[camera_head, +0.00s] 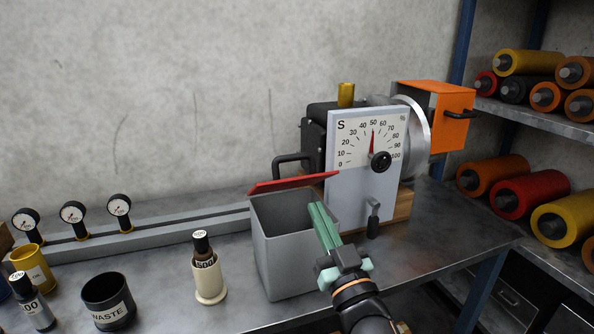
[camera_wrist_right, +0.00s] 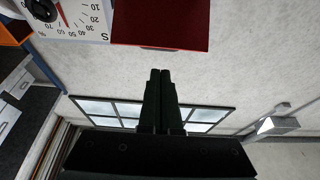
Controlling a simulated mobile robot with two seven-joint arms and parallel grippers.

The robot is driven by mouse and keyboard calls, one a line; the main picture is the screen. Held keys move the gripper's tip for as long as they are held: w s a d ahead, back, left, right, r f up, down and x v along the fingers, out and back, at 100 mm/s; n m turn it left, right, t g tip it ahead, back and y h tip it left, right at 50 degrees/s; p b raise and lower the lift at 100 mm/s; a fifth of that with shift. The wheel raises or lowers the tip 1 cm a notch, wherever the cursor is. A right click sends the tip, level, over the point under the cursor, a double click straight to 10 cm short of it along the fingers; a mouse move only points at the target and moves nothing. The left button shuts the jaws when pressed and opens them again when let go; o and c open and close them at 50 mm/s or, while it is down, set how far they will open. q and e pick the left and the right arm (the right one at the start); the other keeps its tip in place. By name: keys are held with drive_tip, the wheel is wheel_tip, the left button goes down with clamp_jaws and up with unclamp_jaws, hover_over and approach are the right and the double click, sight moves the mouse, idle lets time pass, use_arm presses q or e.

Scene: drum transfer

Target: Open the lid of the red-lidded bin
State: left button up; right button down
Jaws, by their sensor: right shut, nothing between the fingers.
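The grey bin (camera_head: 277,255) stands on the table in front of the dial machine. Its red lid (camera_head: 292,184) is tilted up near the back rim, seen almost edge-on, and part of the bin's opening shows below it. The lid also appears as a red panel at the top of the right wrist view (camera_wrist_right: 160,28). My right gripper (camera_head: 317,207) has its green fingers shut and empty at the bin's right side, overlapping the rim in the picture. Its fingertips (camera_wrist_right: 161,72) point toward the lid, apparently apart from it. My left gripper is out of view.
The dial machine (camera_head: 352,198) stands close behind and right of the bin. A cream canister (camera_head: 208,281) and a black waste cup (camera_head: 107,300) stand to the left. Gauges (camera_head: 73,213) line a rail behind. Shelves (camera_head: 540,114) with rollers are at right.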

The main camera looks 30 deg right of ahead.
sight(293, 160)
drive_tip(key=p+x, duration=0.2)
drive_tip(key=x, duration=0.8)
drive_tip(key=shift+w, duration=0.25)
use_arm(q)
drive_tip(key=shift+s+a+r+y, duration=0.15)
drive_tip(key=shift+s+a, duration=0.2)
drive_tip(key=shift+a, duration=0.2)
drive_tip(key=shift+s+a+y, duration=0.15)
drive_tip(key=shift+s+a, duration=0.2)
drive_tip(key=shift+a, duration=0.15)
use_arm(e)
drive_tip(key=shift+w+r, duration=0.2)
drive_tip(key=shift+w, duration=0.35)
